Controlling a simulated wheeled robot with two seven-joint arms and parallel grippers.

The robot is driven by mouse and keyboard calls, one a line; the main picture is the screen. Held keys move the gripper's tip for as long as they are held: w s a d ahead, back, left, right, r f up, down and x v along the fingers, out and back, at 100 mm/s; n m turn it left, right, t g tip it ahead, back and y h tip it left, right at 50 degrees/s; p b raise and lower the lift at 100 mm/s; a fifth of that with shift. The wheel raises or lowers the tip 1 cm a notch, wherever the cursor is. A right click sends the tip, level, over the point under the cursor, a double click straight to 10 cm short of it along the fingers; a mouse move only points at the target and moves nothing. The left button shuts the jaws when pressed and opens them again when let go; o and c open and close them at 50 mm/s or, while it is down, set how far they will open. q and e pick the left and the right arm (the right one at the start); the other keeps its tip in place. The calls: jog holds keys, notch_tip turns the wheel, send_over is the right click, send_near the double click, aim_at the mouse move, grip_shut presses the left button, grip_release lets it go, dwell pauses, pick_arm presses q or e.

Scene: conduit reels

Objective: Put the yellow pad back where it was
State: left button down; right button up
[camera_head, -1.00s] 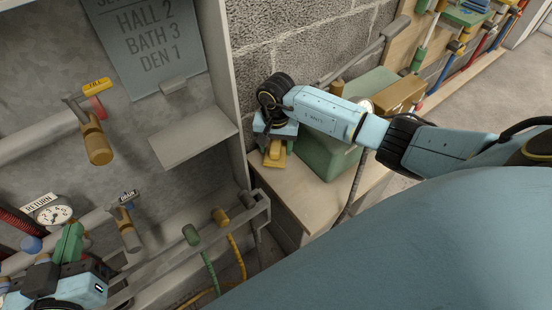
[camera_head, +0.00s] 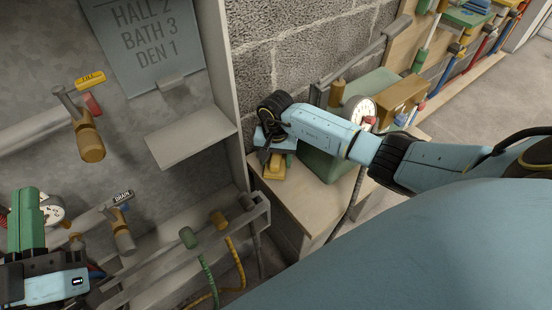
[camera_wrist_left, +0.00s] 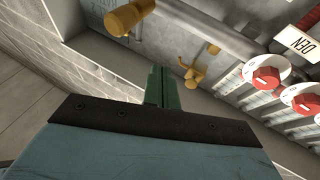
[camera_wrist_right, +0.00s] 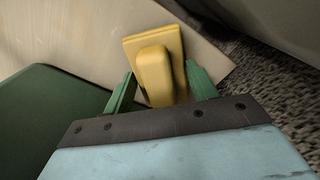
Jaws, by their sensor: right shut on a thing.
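The yellow pad (camera_head: 272,166) is below my right gripper (camera_head: 270,142), over the left end of the wooden bench top. In the right wrist view the pad (camera_wrist_right: 156,62) is a flat plate with a raised rounded block. The green fingers of my right gripper (camera_wrist_right: 161,89) stand on either side of that block, shut on it. I cannot tell whether the pad touches the bench top. My left gripper (camera_head: 26,215) is at the lower left in the head view, away from the pad. In the left wrist view its green fingers (camera_wrist_left: 163,88) are together, with nothing between them.
A green box (camera_head: 327,164) stands on the bench (camera_head: 312,208) close right of the pad, with a dial gauge (camera_head: 359,113) and brown box (camera_head: 399,97) beyond. A grey block wall (camera_head: 300,45) is behind. A grey shelf (camera_head: 190,137) and pipes with brown valve handles (camera_head: 91,145) are left.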

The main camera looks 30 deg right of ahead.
aim_at(276, 156)
pick_arm(q)
jog(key=shift+r, duration=0.1)
pick_arm(e)
jog(key=shift+f, duration=0.1)
jog(key=o, duration=1)
pick_arm(q)
jog(key=shift+s+r+t, duration=0.1)
jog(key=shift+r+t, duration=0.05)
jog(key=shift+t, duration=0.15)
pick_arm(e)
notch_tip(276, 156, up, 6)
jog(key=shift+f+p, duration=0.1)
jog(key=shift+p, duration=1.15)
pick_arm(q)
jog(key=s+a+f+g+y+p, duration=0.1)
jog(key=s+a+f+g+y, duration=0.1)
jog(key=f+g, duration=0.4)
jog(key=s+a+f+g+y+p, duration=0.1)
jog(key=s+a+f+g+y, duration=0.1)
jog(key=f+g, duration=0.5)
jog(key=shift+s+a+f+n, duration=0.3)
jog(key=shift+a+f, duration=0.1)
jog(key=shift+f, duration=1.95)
pick_arm(e)
jog(key=shift+r, duration=3.25)
